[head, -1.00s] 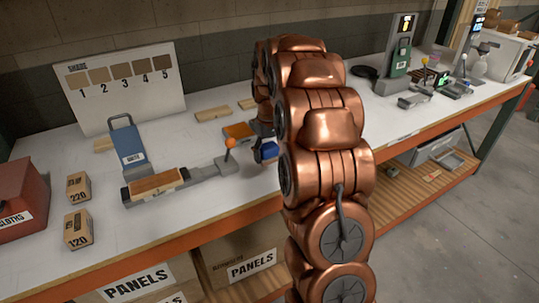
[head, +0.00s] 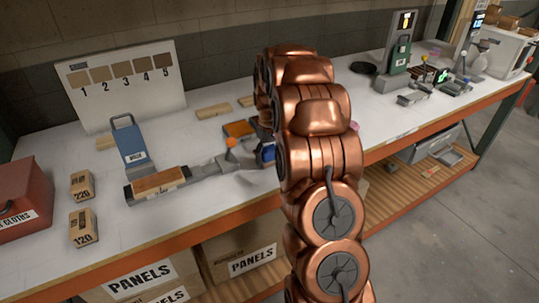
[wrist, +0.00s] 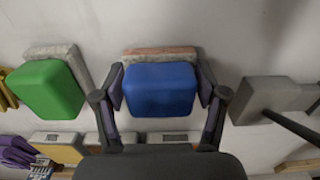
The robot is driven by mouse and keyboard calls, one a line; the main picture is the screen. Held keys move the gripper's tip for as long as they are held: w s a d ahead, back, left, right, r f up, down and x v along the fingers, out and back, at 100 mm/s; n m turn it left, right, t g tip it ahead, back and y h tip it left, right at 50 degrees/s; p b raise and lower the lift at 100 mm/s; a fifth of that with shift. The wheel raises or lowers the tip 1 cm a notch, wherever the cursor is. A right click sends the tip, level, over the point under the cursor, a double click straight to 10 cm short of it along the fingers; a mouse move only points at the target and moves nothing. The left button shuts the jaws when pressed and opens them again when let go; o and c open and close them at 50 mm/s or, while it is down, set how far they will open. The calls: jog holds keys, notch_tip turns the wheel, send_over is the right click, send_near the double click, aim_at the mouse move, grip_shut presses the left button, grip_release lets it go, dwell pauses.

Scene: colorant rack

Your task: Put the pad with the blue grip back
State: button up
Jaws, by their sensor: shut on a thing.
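The pad with the blue grip (wrist: 160,90) is between the fingers of my gripper (wrist: 160,84) in the wrist view. My gripper is shut on the blue grip. A worn, reddish-grey pad edge (wrist: 160,55) shows beyond it. In the head view only a bit of blue (head: 267,153) shows beside my arm, which hides most of the gripper. A pad with a green grip (wrist: 45,90) lies left of it in the wrist view, apart from my fingers. I cannot tell whether the blue pad touches the bench.
A grey fixture (wrist: 265,100) with a dark rod is close on the right in the wrist view. Grey blocks (wrist: 55,138) line the lower edge. In the head view, a sanding fixture with a wood piece (head: 160,182) and sandpaper boxes (head: 83,226) stand left.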

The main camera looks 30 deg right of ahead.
aim_at(270, 149)
jog(key=shift+f, duration=0.2)
jog(key=o, duration=1.1)
notch_tip(270, 149, up, 11)
jog(key=b, duration=0.3)
jog(key=shift+f, duration=0.15)
jog(key=shift+r, duration=0.85)
jog(key=shift+a, duration=0.1)
